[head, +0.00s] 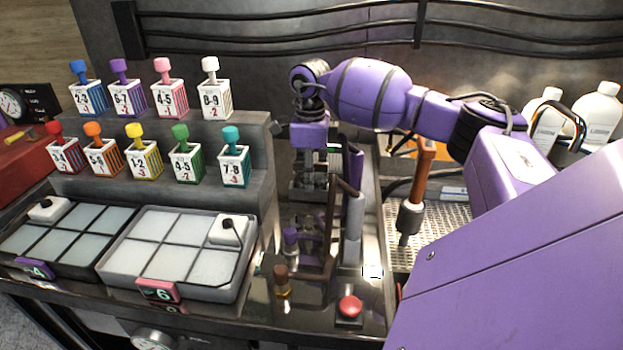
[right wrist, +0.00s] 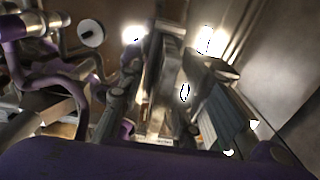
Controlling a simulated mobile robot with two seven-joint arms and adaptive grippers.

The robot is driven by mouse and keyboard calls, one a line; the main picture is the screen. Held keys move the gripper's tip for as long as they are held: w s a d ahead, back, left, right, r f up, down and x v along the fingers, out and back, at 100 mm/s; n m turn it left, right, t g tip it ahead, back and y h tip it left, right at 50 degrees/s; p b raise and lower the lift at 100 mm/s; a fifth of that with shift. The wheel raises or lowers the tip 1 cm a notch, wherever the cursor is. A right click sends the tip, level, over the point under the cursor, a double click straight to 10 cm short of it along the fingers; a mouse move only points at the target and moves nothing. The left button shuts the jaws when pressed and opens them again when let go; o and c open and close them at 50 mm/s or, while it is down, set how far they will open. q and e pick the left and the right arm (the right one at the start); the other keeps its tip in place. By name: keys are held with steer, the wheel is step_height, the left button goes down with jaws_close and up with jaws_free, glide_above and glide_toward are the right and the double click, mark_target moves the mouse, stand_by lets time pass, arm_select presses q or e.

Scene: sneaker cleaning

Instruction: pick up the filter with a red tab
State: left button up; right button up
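The filter with a red tab (head: 64,157) is a small white box with red stripes and a red knob on top. It stands upright at the left end of the lower step of a grey stepped rack (head: 262,200) in the head view. My right gripper (head: 312,185) hangs pointing down, well to the right of this filter and right of the rack, above metal fittings. Its fingers blend into the dark metal behind, so their opening is unclear. The right wrist view shows blurred metal parts and no red-tab filter. My left gripper is not in view.
Several filters with other colours, such as the orange-tab filter (head: 103,155), stand close to the red one. Two partitioned trays (head: 128,283) lie in front. A red button (head: 350,306), an orange-handled tool (head: 424,165) and white bottles (head: 600,112) are at the right.

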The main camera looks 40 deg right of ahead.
jaws_close()
steer(key=shift+r, duration=0.2)
